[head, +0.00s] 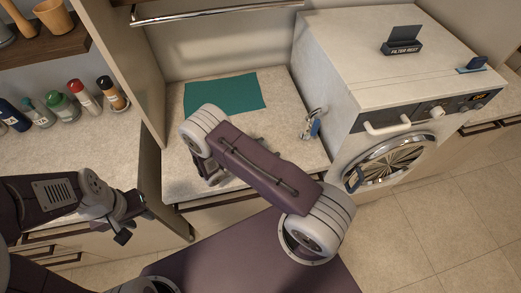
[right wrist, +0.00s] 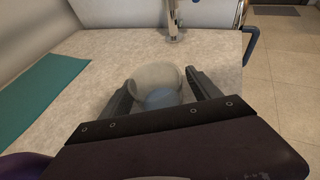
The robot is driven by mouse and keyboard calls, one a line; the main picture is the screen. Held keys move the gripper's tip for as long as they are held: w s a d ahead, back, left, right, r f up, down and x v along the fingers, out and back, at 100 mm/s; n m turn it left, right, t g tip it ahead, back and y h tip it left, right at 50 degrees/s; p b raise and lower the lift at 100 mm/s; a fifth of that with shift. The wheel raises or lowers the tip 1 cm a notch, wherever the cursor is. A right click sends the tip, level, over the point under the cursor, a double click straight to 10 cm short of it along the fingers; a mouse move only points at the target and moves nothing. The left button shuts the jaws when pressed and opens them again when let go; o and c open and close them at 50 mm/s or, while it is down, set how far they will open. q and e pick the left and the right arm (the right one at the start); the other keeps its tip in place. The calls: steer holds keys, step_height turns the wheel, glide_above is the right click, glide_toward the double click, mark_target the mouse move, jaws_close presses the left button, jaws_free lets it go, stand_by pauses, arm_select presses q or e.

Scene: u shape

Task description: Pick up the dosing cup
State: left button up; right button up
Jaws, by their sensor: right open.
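The dosing cup (right wrist: 157,76) is a translucent, pale, rounded cup on the speckled countertop in the right wrist view. My right gripper (right wrist: 161,88) is open, with one finger on each side of the cup. I see no clear grip on it, and whether a finger touches it I cannot tell. In the head view my right arm hides the cup and most of that gripper. My left gripper (head: 131,219) is at the lower left of the head view, in front of the counter, with its fingers apart and empty.
A teal cloth (head: 226,94) lies at the back of the counter (head: 299,160). Several bottles (head: 64,105) stand on the left counter.

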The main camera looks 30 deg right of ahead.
steer(key=shift+w+d+f, duration=0.1)
steer(key=shift+d+f, duration=0.1)
steer(key=shift+d, duration=0.1)
steer(key=shift+c, duration=0.3)
steer(key=c, duration=1.4)
steer(key=shift+r, duration=0.15)
steer(key=shift+c, duration=0.2)
steer(key=shift+r, duration=0.9)
step_height(320, 180, up, 2)
steer(key=shift+b, duration=0.45)
steer(key=s+r+b, duration=0.1)
steer(key=s+r, duration=0.6)
steer(key=s, duration=0.4)
steer(key=shift+s+a, duration=0.35)
steer(key=shift+a, duration=0.05)
